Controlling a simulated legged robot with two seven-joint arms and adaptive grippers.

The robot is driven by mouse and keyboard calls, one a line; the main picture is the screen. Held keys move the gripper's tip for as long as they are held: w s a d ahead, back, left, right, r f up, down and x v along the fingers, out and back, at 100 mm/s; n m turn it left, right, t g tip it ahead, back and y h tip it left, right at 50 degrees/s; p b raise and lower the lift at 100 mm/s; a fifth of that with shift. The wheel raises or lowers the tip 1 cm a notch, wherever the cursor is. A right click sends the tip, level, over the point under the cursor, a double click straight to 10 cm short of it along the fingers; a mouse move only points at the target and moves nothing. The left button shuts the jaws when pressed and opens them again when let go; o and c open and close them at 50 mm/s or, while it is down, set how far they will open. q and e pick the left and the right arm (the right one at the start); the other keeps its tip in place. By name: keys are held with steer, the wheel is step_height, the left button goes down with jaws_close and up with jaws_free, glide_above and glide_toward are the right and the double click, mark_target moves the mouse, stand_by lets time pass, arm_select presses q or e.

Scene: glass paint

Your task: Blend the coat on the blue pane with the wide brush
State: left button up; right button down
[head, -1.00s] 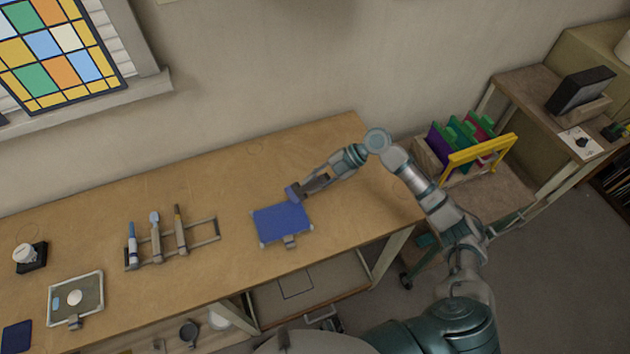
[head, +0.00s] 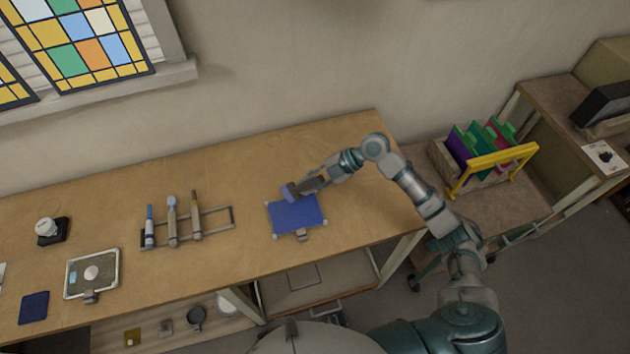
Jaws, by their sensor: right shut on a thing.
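The blue pane (head: 298,215) lies flat on the wooden workbench, held by small clips at its corners and a clamp at its front edge. My right gripper (head: 301,188) is shut on the wide brush (head: 289,193), whose blue-tinted head is at the pane's back left edge. The brush's handle is mostly hidden by the gripper, and I cannot tell whether its tip touches the glass. My left gripper is not in view.
A rack (head: 215,221) with several upright tools stands left of the pane. Farther left are a framed plate (head: 92,273), a dark blue pad (head: 34,307) and a small jar (head: 47,227). A cart with coloured panes (head: 480,143) stands right of the bench. The bench behind the pane is clear.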

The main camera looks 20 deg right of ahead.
steer(key=shift+s+a, duration=0.1)
steer(key=shift+a, duration=3.25)
steer(key=shift+r+p, duration=0.1)
steer(key=shift+p, duration=0.2)
step_height(320, 180, up, 5)
steer(key=p, duration=0.3)
